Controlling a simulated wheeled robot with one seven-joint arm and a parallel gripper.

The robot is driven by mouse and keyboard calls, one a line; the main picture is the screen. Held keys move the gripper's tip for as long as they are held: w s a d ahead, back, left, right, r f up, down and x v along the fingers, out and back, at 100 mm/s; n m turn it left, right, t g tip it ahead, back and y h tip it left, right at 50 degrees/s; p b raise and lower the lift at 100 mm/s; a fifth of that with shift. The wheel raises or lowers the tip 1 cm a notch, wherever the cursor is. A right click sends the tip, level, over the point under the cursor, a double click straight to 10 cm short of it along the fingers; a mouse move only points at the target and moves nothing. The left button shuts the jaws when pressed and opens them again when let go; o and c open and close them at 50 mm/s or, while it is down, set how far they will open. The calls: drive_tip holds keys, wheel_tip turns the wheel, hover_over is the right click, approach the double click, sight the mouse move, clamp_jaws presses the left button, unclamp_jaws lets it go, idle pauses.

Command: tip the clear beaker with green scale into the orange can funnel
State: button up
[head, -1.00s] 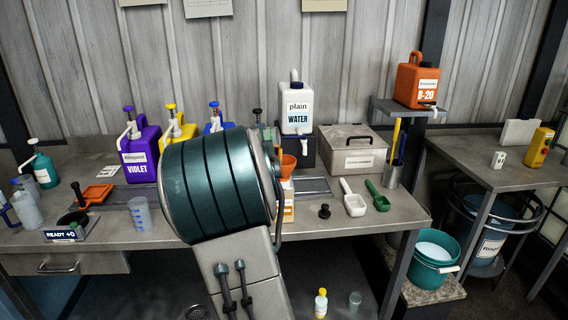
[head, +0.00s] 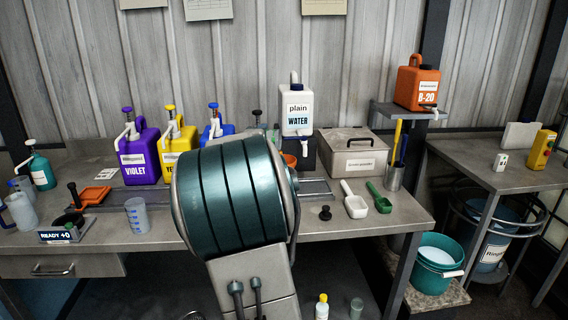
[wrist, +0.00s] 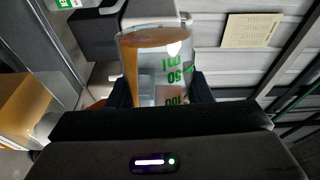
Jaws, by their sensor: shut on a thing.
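In the wrist view my gripper (wrist: 161,92) is shut on the clear beaker with green scale (wrist: 172,72). Its green marks appear upside down in that picture. A brown-orange patch shows in or through the beaker; I cannot tell which. In the head view my own arm hides the gripper, the beaker and the orange can. Only a small part of the orange funnel (head: 289,160) shows past my arm. An amber object (wrist: 22,100) is at the left of the wrist view, apart from the beaker; I cannot tell whether it is the can.
The violet (head: 139,158) and yellow (head: 172,152) jugs and the water jug (head: 297,110) stand at the bench's back. A blue-marked beaker (head: 137,217) stands left of my arm. A black stopper (head: 325,213), white scoop (head: 354,203) and green scoop (head: 379,200) lie to the right.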

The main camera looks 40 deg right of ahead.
drive_tip(key=shift+f+b, duration=0.15)
drive_tip(key=shift+b, duration=0.3)
drive_tip(key=shift+s+d+r+m+b, duration=0.2)
drive_tip(key=shift+r+m+b, duration=0.15)
drive_tip(key=shift+m+b, duration=0.65)
drive_tip(key=shift+s+d+r+m+b, duration=0.2)
drive_tip(key=shift+r+m+b, duration=0.15)
drive_tip(key=shift+m+b, duration=0.6)
drive_tip(key=shift+s+d+r+m+b, duration=0.2)
drive_tip(key=shift+s+m+b, duration=0.05)
drive_tip(key=shift+m+b, duration=0.55)
drive_tip(key=shift+s+d+r+m+b, duration=0.2)
drive_tip(key=shift+m+b, duration=0.45)
drive_tip(key=shift+b, duration=0.1)
idle(0.4)
idle(0.8)
